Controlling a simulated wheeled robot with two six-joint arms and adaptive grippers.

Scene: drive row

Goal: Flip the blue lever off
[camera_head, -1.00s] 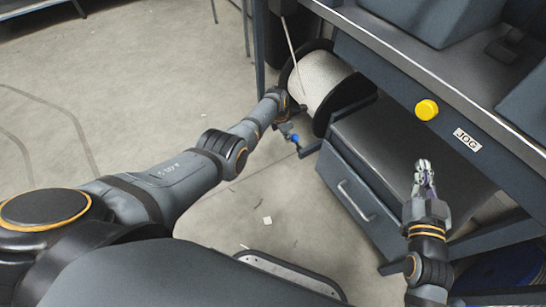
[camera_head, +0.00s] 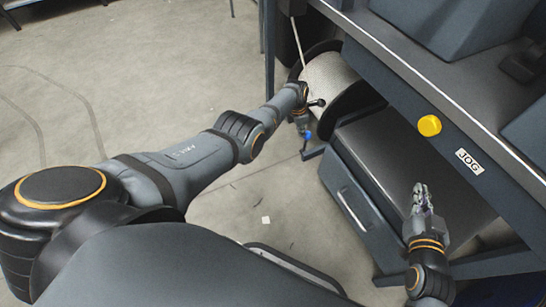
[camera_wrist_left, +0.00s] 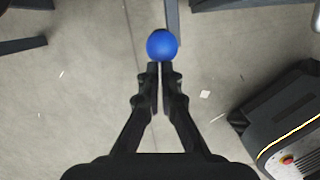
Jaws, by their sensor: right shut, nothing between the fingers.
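The blue lever shows as a round blue knob (camera_head: 307,135) low beside the cable drum. In the left wrist view the blue knob (camera_wrist_left: 162,44) sits right at the fingertips, and its stem is hard to make out. My left gripper (camera_head: 303,124) points down at the knob, its fingers partly hidden by the wrist. In the left wrist view my left gripper (camera_wrist_left: 159,68) has its fingers together with only a thin gap and the knob outside them. I cannot tell whether they touch it. My right gripper (camera_head: 421,190) is shut and empty above the grey cabinet.
A pale cable drum (camera_head: 330,80) with black flanges stands behind the left wrist. The floor to the left is clear.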

